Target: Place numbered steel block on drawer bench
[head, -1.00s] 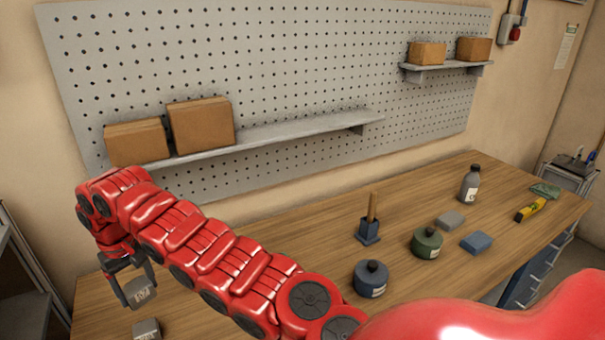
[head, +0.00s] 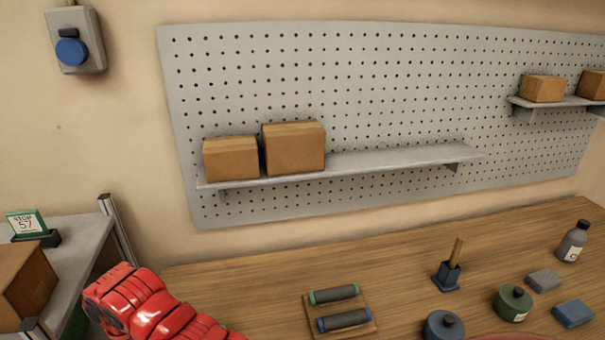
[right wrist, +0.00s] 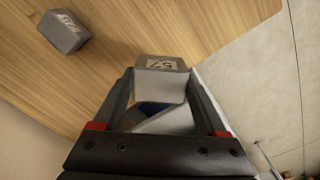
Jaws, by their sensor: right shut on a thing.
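In the right wrist view, my right gripper (right wrist: 161,80) is shut on a grey steel block (right wrist: 160,88) with a pale number label that seems to read 57. The block sits between the fingertips, over or near the bench edge; its height above the wood cannot be told. A second grey numbered block (right wrist: 63,32) rests on the wooden bench (right wrist: 105,48), apart from the gripper; its number is hard to read. The wooden bench (head: 235,275) spans the bottom. My left gripper is not in view.
A grey rack (head: 75,232) at left holds a cardboard box (head: 22,285) and a green-and-white card reading 57 (head: 27,223). A board with two rollers (head: 340,308), a dark blue pot (head: 443,326) and a green pot (head: 513,303) stand on the bench. Pale floor (right wrist: 250,85) lies beyond its edge.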

